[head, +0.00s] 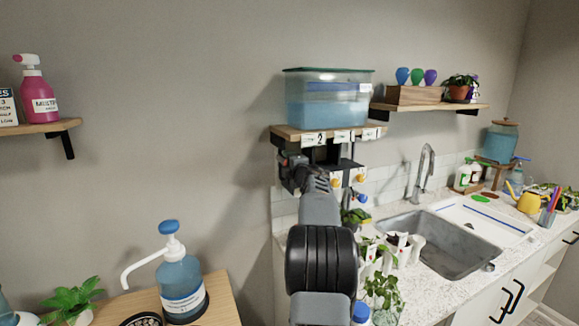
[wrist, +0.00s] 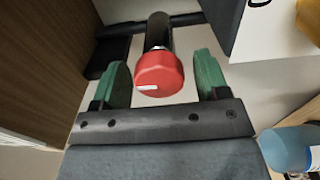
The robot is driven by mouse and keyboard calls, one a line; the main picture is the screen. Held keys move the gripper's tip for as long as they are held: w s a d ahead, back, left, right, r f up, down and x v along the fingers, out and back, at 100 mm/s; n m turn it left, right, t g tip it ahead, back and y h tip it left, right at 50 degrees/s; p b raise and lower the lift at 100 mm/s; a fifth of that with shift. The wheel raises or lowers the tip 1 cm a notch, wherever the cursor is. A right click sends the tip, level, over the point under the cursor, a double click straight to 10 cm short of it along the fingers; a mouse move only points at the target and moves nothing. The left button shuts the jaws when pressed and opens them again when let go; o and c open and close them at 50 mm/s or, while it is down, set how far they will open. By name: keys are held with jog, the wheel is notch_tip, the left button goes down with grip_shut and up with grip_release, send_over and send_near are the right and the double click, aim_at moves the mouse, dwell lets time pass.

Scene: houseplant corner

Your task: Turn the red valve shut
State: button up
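The red valve (wrist: 158,75) is a round red knob with a short white mark on its face, on the end of a dark pipe (wrist: 158,30) in the wrist view. My gripper (wrist: 163,78) is open, with one green finger on each side of the knob. A gap shows between the knob and each finger, so it is not gripped. In the head view my gripper (head: 291,172) is under the left end of the tank shelf, and my arm and gripper largely hide the valve there.
A water tank (head: 328,98) stands on the wooden shelf (head: 290,133) with numbered labels, just above my gripper. Yellow and blue knobs hang to its right. Potted seedlings and a sink (head: 450,245) are on the counter below. A blue pump bottle (head: 180,285) stands lower left. The wall left of the shelf is clear.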

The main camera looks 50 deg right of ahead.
jog(key=shift+s, duration=0.1)
jog(key=b+v, duration=0.3)
jog(key=v, duration=1)
jog(key=shift+s, duration=0.35)
jog(key=shift+a+f, duration=0.1)
jog(key=s+d+f+m+g+h, duration=0.4)
jog(key=d+m+h, duration=0.1)
jog(key=m, duration=0.2)
jog(key=s+a+f+m+g, duration=0.2)
jog(key=a+f+m+g, duration=0.2)
jog(key=f+m+g, duration=0.25)
jog(key=s+a+f+y+p, duration=0.1)
jog(key=a+f+y, duration=0.2)
jog(key=a, duration=1)
jog(key=s+a+f+g+y+p, duration=0.1)
jog(key=a+f+y, duration=0.3)
jog(key=a, duration=1)
jog(key=s+a+f+g+y+p, duration=0.1)
jog(key=s+a+f+y, duration=0.2)
jog(key=a, duration=1.1)
jog(key=shift+f+y, duration=0.2)
jog(key=shift+y, duration=0.7)
